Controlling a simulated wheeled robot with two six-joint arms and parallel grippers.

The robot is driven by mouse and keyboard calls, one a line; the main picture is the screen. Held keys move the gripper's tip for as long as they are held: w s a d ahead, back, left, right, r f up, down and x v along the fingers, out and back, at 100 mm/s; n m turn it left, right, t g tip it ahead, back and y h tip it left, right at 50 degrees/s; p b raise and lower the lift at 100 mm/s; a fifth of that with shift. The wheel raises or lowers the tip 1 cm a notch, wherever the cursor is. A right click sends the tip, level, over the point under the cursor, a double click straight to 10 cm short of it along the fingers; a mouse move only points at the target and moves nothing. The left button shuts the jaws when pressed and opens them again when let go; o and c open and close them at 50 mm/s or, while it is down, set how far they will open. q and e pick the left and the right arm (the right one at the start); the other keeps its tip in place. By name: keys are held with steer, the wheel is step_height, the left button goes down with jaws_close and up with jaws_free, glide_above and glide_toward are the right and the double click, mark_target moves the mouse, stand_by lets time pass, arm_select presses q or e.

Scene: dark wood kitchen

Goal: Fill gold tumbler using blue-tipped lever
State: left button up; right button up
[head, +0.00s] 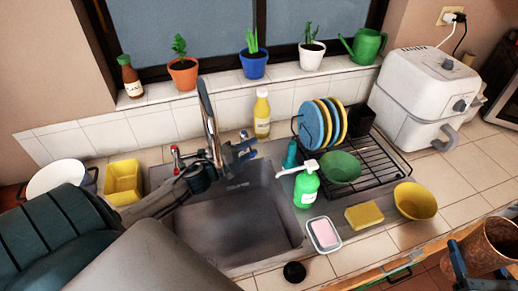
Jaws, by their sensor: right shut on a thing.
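The gold tumbler (494,243) is at the lower right edge, brownish-gold and open at the top, partly cut off by the frame. My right gripper (480,262) is shut on it, away from the sink in front of the counter. The tap (208,108) stands at the back of the sink, with a red-tipped lever (175,154) on its left. The blue-tipped lever (248,154) is on its right. My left gripper (234,152) reaches across the tap's base to the blue-tipped lever. Whether it touches the lever, and how far its fingers are apart, is unclear.
The sink basin (235,220) looks empty. A green soap bottle (306,185), a pink soap dish (324,235), a yellow sponge (364,215) and a yellow bowl (415,201) stand right of it. A dish rack (385,160) is behind. My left arm hides the lower left.

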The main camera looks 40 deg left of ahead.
arm_select(q)
steer(key=shift+r, duration=0.15)
